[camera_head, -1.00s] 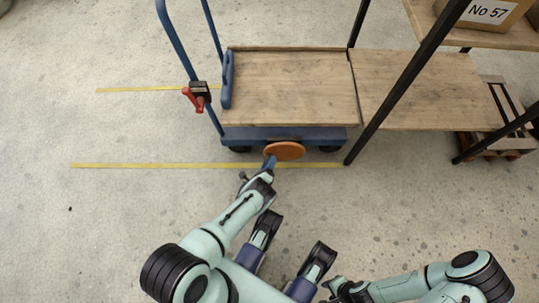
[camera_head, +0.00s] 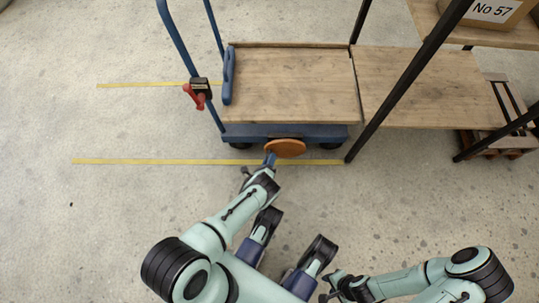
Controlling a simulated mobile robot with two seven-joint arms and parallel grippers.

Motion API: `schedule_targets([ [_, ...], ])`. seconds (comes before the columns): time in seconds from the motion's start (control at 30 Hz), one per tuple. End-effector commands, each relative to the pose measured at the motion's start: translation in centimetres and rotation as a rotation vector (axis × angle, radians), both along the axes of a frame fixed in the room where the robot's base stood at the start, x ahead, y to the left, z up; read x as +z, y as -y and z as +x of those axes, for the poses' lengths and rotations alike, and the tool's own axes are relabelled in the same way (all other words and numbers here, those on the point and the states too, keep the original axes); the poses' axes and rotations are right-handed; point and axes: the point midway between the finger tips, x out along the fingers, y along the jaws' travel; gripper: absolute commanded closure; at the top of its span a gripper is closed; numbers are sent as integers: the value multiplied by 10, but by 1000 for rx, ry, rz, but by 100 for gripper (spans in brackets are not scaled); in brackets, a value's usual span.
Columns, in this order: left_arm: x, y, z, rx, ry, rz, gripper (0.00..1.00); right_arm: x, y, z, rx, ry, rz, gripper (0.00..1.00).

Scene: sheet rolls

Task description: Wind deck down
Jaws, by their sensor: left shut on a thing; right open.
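A trolley with a wooden deck (camera_head: 290,85) stands beside a shelf, its deck looking roughly level with the shelf board. An orange-brown round wheel (camera_head: 289,148) is on the near side of its blue base (camera_head: 243,132). A small blue grip (camera_head: 270,157) shows at the left edge of the wheel. My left gripper (camera_head: 269,165) is shut on this grip; its fingertips are small and partly hidden. My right gripper (camera_head: 330,290) is open and empty low in the picture, well away from the trolley.
A wooden shelf (camera_head: 425,85) with black posts adjoins the trolley on the right. A carton (camera_head: 495,10) marked No 57 sits higher up. A red lever (camera_head: 194,96) is on the trolley's push handle. Yellow floor lines (camera_head: 130,161) run at left; the floor there is clear.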

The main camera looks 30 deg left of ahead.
Motion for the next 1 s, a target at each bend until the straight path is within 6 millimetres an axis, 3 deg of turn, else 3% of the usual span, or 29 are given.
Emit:
schedule_targets([
  [0.27,17,3,3,-2,-95,167,100,3,-1,7,3,22,-2,57],
  [0.6,32,7,7,0,-213,364,100,-1,0,-3,0,-10,1,57],
  [1.0,38,9,9,3,-274,465,100,-2,1,-6,-2,-19,2,57],
])
